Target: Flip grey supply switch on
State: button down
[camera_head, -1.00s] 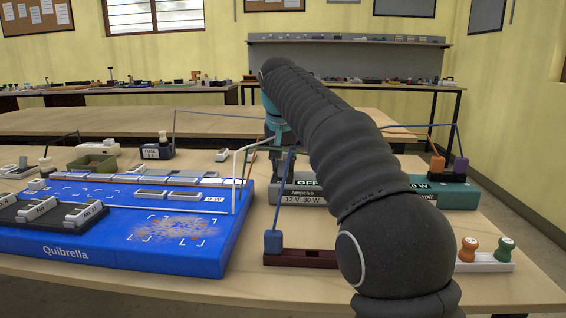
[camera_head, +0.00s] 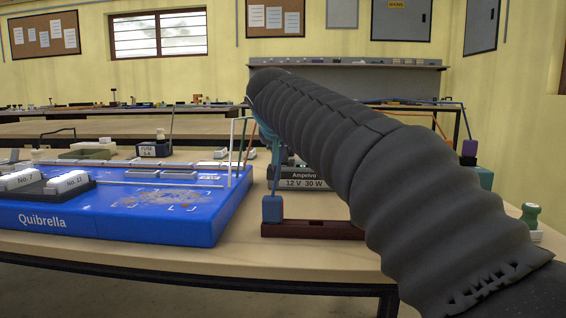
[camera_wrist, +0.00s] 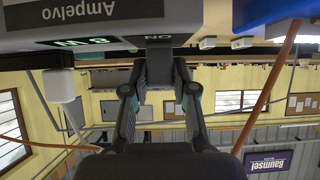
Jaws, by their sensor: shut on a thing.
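The grey supply (camera_head: 302,184), marked Ampelvo 12 V 30 W, stands behind the brown terminal block and is partly covered by my arm. In the upside-down wrist view its body (camera_wrist: 150,12) spans the top left, with a lit green reading that looks like 8 W. The grey switch (camera_wrist: 158,50) sticks out at the supply's edge beside an ON label. My gripper (camera_wrist: 159,68) is shut on the switch, one finger on each side. In the head view the switch and fingertips are hidden behind my arm.
A blue Quibrella board (camera_head: 130,222) lies left of the supply. A brown terminal block (camera_head: 310,230) with a blue plug (camera_head: 272,209) is in front. Thin wires rise close around my gripper. A green knob (camera_head: 530,214) stands at the right.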

jog(key=shift+s+t, duration=0.25)
jog(key=shift+t, duration=0.55)
jog(key=c, duration=0.9)
grip_release()
jog(key=v, duration=1.2)
jog(key=shift+a+f, duration=0.1)
jog(key=shift+f, duration=0.1)
